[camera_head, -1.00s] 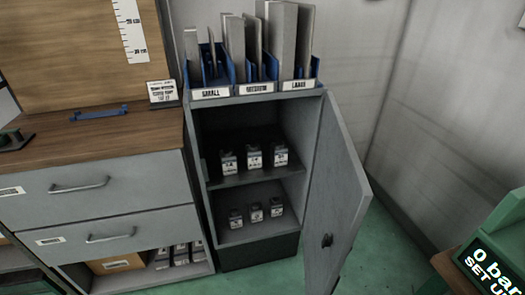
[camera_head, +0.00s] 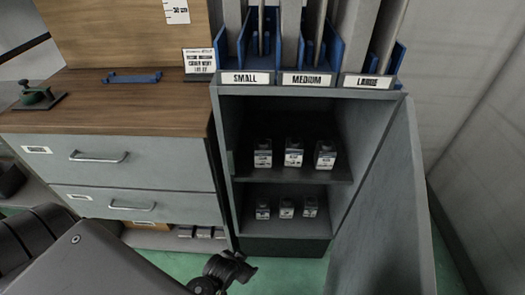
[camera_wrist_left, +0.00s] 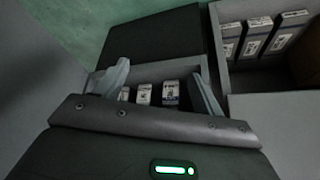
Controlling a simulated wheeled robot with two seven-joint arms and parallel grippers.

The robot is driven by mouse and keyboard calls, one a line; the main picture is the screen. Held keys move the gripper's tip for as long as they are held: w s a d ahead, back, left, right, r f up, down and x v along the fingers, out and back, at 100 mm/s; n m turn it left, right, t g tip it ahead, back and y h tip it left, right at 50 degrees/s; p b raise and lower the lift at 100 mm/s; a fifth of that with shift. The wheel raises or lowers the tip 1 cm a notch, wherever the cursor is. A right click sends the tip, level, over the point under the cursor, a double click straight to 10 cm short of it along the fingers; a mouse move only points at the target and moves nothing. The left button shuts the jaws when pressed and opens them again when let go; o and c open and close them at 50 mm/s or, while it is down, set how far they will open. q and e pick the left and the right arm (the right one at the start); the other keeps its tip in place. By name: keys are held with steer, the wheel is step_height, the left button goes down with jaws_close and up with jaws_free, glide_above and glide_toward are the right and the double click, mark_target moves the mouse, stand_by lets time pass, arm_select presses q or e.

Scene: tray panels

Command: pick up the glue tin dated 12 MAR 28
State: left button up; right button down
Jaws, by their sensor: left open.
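Three small tins with pale labels stand on the upper cabinet shelf in the head view: left (camera_head: 263,153), middle (camera_head: 293,153) and right (camera_head: 325,154). Three smaller-looking tins stand on the lower shelf: left (camera_head: 262,210), middle (camera_head: 286,208) and right (camera_head: 310,207). The dates are too small to read, so I cannot tell which is 12 MAR 28. In the left wrist view my left gripper (camera_wrist_left: 160,72) is open and empty. A row of tins (camera_wrist_left: 170,93), apparently the lower-shelf ones, shows beyond and between its fingers. My right gripper is out of view.
The open grey cabinet door (camera_head: 385,215) stands to the right of the shelves. A drawer unit (camera_head: 150,165) with a wooden top adjoins on the left. Blue racks (camera_head: 307,52) with upright panels stand on the cabinet. Green floor (camera_head: 300,272) lies in front.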

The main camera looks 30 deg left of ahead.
arm_select(q)
steer(key=shift+o, duration=0.9)
steer(key=w+d+r+n+t+y, duration=0.1)
steer(key=w+r+n+t, duration=0.1)
steer(key=w+r+t, duration=0.4)
steer(key=w+r, duration=0.5)
steer(key=w, duration=0.2)
steer(key=shift+y, duration=0.4)
steer(key=n+t+y, duration=0.4)
steer(key=n+y, duration=0.1)
steer(key=y, duration=0.2)
glide_toward(263, 157)
steer(key=x, duration=0.7)
steer(key=shift+w+a+b, duration=0.15)
steer(key=shift+w+b, duration=0.15)
steer(key=shift+w, duration=0.05)
steer(key=shift+w+a, duration=0.25)
steer(key=shift+w, duration=0.1)
steer(key=x, duration=0.3)
steer(key=shift+w+a, duration=0.15)
steer(key=shift+w, duration=0.2)
steer(key=shift+w+a, duration=0.15)
steer(key=shift+w, duration=0.15)
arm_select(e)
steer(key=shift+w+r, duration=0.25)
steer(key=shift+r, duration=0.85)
